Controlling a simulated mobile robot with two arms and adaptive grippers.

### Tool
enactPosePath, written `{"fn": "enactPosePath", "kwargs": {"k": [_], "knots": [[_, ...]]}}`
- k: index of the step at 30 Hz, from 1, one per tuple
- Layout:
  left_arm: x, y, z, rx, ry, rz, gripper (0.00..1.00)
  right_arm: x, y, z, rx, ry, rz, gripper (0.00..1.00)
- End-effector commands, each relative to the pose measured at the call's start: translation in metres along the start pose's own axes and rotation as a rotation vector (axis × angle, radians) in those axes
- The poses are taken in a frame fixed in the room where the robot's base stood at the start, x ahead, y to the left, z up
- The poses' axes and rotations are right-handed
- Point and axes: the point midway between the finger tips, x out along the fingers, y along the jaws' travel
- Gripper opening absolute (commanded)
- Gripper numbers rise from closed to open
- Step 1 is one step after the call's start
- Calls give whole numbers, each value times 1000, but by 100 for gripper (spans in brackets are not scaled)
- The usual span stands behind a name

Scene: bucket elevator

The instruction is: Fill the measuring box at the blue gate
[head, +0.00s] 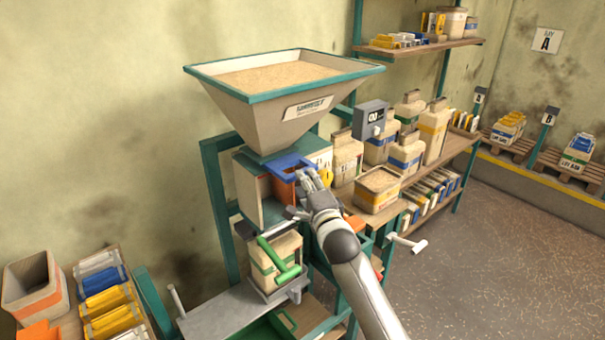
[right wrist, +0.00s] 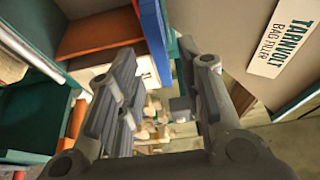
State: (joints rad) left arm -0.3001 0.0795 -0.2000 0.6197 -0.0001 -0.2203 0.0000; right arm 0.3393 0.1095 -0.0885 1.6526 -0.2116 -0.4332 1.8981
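The hopper (head: 262,110) is full of grain and has a teal rim. The blue gate (head: 291,163) sticks out under its outlet; its blue edge also shows in the right wrist view (right wrist: 156,40). Below is the measuring box (head: 271,200), with an open front side and orange-brown inside; its fill level cannot be seen. My right gripper (head: 302,184) is at the gate's front end. In the right wrist view its fingers (right wrist: 160,95) are apart, with the blue edge showing in the gap beyond them; contact cannot be told. My left gripper is not in view.
Bins of packets are at lower left. The floor at right is clear.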

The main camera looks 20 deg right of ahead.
Motion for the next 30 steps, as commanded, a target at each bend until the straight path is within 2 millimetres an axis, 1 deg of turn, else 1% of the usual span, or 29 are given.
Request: {"fn": "enactPosePath", "kwargs": {"k": [1, 3, 9, 14, 22, 23, 30], "knots": [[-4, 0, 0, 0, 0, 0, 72, 8, -2, 0, -3, 1, 0, 35], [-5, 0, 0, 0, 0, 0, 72, 17, -2, -1, -2, 1, 0, 35], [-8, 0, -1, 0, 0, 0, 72, 34, -1, 0, -3, 0, 0, 35], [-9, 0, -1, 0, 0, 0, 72, 40, 0, 0, -2, 0, 0, 35], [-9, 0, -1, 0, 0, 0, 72, 41, 0, 0, -2, 0, 0, 35], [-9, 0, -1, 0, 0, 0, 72, 41, 0, 0, -2, 0, 0, 34], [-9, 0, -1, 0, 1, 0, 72, 41, 0, 0, -2, 0, 0, 3]]}}
